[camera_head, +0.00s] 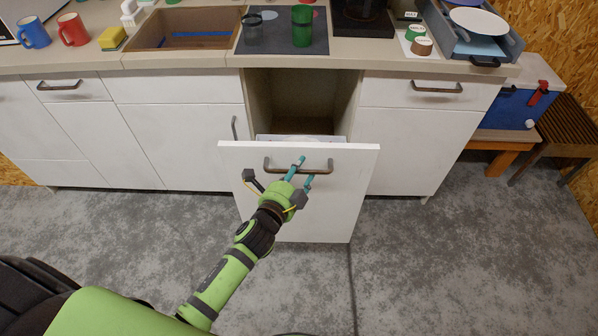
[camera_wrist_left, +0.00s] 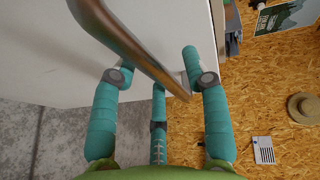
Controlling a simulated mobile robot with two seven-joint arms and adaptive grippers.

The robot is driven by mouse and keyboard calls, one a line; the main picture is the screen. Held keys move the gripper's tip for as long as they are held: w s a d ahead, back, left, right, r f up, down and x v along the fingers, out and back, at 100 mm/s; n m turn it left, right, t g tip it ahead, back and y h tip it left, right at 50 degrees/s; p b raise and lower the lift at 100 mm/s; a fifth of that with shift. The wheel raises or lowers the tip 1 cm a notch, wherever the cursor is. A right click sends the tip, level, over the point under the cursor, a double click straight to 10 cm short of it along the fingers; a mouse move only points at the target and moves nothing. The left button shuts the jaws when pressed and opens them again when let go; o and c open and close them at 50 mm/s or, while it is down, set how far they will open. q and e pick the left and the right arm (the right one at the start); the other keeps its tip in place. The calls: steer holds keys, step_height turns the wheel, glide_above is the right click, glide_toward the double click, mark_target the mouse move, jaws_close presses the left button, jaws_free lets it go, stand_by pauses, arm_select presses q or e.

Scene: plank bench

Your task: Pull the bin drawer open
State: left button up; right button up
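The bin drawer (camera_head: 325,215) is a tall white front standing well out from the cabinet, with a dark gap and a light inner rim behind it. Its bar handle (camera_head: 268,165) runs across the upper part of the front. In the left wrist view the brown metal handle (camera_wrist_left: 135,48) passes between the spread teal fingers of my left gripper (camera_wrist_left: 157,62). Gaps show on both sides of the bar, so the fingers look open around it. My right gripper is out of view.
White cabinets flank the drawer, with a closed drawer (camera_head: 430,92) to the right. The worktop above holds a sink (camera_head: 135,48), mugs (camera_head: 73,29) and a grey tray (camera_head: 512,45). Grey floor (camera_head: 430,270) in front is clear. A blue cooler (camera_head: 505,105) stands at right.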

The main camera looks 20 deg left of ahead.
arm_select(q)
steer(key=v, duration=1.2)
stand_by(0.4)
steer(key=s+a+f+n+g+y, duration=0.1)
steer(key=s+f+n+g, duration=0.4)
steer(key=f, duration=1)
steer(key=s+a+f+n+g, duration=0.1)
steer(key=s+f+n+g, duration=0.35)
steer(key=f, duration=1.05)
steer(key=s+a+f+n+g, duration=0.1)
steer(key=s+f, duration=0.3)
steer(key=s, duration=0.4)
steer(key=s+a+f+n+g, duration=0.1)
steer(key=s+f+n+g, duration=0.1)
steer(key=s, duration=0.5)
steer(key=s+a+f+n+g+y, duration=0.1)
steer(key=s+f+n+g, duration=0.1)
steer(key=s+f, duration=0.4)
steer(key=s+n, duration=0.1)
steer(key=s, duration=0.1)
steer(key=shift+s+a+f, duration=0.25)
steer(key=shift+s+f, duration=0.05)
steer(key=shift+f, duration=0.1)
steer(key=shift+n, duration=0.25)
